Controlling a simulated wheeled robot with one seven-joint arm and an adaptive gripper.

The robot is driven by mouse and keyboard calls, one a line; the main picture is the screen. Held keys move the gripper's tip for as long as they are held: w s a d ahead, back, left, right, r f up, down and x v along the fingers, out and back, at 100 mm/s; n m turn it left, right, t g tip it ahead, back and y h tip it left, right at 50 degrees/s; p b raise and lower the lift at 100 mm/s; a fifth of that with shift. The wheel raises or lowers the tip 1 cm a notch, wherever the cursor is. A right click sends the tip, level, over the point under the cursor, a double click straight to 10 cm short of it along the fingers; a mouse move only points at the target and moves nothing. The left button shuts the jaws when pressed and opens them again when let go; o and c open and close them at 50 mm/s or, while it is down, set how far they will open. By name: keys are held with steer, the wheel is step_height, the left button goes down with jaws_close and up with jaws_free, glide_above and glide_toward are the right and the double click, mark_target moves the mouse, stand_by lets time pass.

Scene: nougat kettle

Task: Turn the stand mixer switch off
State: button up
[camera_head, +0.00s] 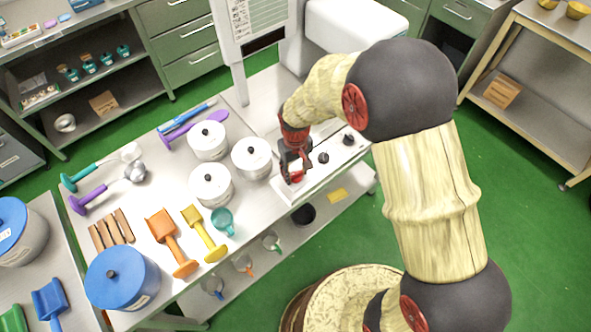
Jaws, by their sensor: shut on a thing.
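A white control box (318,178) sits at the right front edge of the steel table. Two black knobs (323,158) and a red switch (297,177) show on it. My gripper (291,171) reaches down over the box's left end, with its fingers shut around the red switch. The fingers hide part of the switch, so its set position cannot be told. A white machine body (345,38) stands behind, partly hidden by my arm; I cannot tell for sure that it is the stand mixer.
White lidded pots (252,156) stand close left of my gripper. A teal cup (222,220), orange scoop (168,238) and yellow scoop (205,235) lie further left. A blue-lidded pot (122,279) stands at the table's left end. Green floor is free at right.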

mark_target(295, 174)
steer(key=shift+n, duration=1.2)
steer(key=shift+p, duration=0.3)
steer(key=o, duration=1.2)
step_height(295, 174, up, 12)
